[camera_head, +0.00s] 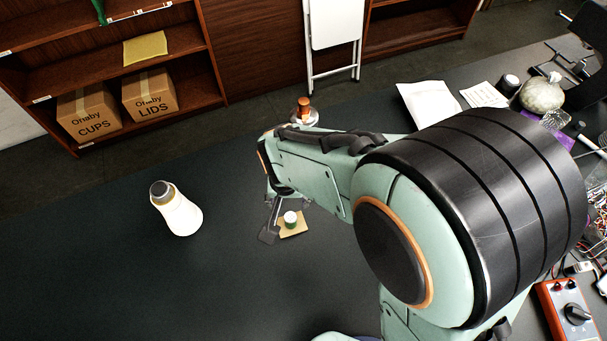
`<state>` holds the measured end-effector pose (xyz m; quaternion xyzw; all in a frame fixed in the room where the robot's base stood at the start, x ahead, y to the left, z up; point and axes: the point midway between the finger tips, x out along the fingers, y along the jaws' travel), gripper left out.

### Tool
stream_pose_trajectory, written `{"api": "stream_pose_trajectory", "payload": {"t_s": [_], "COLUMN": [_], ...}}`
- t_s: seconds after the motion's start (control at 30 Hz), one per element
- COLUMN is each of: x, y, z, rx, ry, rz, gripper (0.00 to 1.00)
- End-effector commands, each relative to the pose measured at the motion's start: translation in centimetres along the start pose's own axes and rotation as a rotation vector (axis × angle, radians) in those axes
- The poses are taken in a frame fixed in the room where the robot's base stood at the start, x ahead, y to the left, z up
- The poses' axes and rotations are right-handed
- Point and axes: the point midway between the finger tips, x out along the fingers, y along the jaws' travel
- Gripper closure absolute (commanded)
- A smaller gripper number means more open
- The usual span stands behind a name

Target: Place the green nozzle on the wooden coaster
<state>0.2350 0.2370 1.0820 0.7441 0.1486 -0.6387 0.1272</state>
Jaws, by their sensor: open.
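A small nozzle (290,218) with a pale top and green around it sits upright on the wooden coaster (298,230), a light tan square lying on the dark table. My gripper (281,222) is open at the nozzle and coaster. One dark finger shows just left of the nozzle, by the coaster's left edge. The other finger is mostly hidden behind the nozzle and my arm. I cannot tell whether a finger touches the nozzle.
A white bottle-shaped vessel with a grey top (177,211) stands to the left. A copper-coloured part on a round base (304,108) stands behind my arm. Papers (428,103), tools and an orange meter (572,309) crowd the right side.

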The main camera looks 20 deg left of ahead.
Motion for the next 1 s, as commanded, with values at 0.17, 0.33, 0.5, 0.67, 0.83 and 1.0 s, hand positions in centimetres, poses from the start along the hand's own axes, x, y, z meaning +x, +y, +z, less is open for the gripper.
{"api": "stream_pose_trajectory", "payload": {"t_s": [0.17,0.33,0.5,0.67,0.83,1.0], "x": [-0.4,-1.2,-6.3,-11.1,-13.2,-13.6], "y": [0.0,1.2,8.7,14.7,16.2,16.3], "z": [0.0,0.1,2.6,9.2,14.9,16.7], "rx": [0.0,0.019,0.125,0.226,0.282,0.293], "ry": [-0.001,-0.004,-0.043,-0.099,-0.133,-0.146], "rz": [0.0,0.002,0.008,-0.009,-0.034,-0.045], "gripper": [0.46,0.46,0.46,0.46,0.46,0.46]}}
